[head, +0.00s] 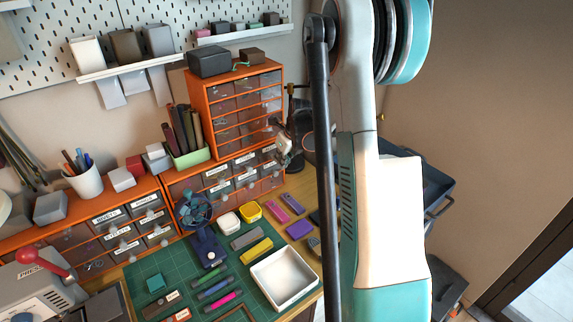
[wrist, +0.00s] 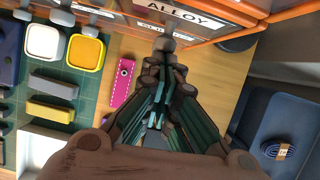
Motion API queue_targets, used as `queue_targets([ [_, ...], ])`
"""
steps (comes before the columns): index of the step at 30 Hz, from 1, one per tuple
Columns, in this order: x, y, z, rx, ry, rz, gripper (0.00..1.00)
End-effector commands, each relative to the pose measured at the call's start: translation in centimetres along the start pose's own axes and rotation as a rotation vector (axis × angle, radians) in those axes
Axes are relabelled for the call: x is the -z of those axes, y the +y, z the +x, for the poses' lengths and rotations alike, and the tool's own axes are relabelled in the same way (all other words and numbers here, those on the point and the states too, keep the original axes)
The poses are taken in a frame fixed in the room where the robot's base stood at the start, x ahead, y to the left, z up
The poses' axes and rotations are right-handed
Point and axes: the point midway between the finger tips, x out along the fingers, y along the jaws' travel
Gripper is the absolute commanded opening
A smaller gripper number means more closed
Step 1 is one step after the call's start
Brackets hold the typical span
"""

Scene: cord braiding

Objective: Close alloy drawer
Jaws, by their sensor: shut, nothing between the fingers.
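The alloy drawer (wrist: 182,14), with a white label reading ALLOY, is at the top of the wrist view. Its front belongs to the orange-framed cabinet. A rounded grey knob-like piece (wrist: 165,45) shows below the label, right at the finger ends. My gripper (wrist: 164,70) is shut and empty, its dark fingers pointing at the drawer front. I cannot tell whether they touch it. How far the drawer stands out is unclear. In the head view the low orange drawer cabinet (head: 170,184) shows, but its right end is partly hidden and I cannot pick out the alloy label.
A pink case (wrist: 123,82) lies on the wood left of my fingers. Yellow (wrist: 84,54) and white (wrist: 44,49) containers sit on the green mat. A dark blue tray (wrist: 285,115) holding a coil stands at right. In the head view, a white tray (head: 262,300) lies in front.

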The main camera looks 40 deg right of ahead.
Motion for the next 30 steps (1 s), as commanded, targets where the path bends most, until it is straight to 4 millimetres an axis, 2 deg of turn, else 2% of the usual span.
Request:
queue_targets([
  [11, -0.1, -0.1, 0.0, 0.001, -0.008, 0.0, 0.0],
  [14, 0.7, -0.2, -0.1, 0.0, -0.005, 0.001, 0.0],
  [19, 3.9, -0.3, -1.3, 0.001, -0.003, 0.003, 0.0],
  [22, 3.7, 0.3, -4.6, 0.004, -0.005, -0.001, 0.0],
  [26, 3.6, -0.2, -6.9, -0.001, 0.0, 0.002, 0.0],
  [30, 3.7, 0.1, -9.5, 0.002, -0.002, 0.001, 0.0],
])
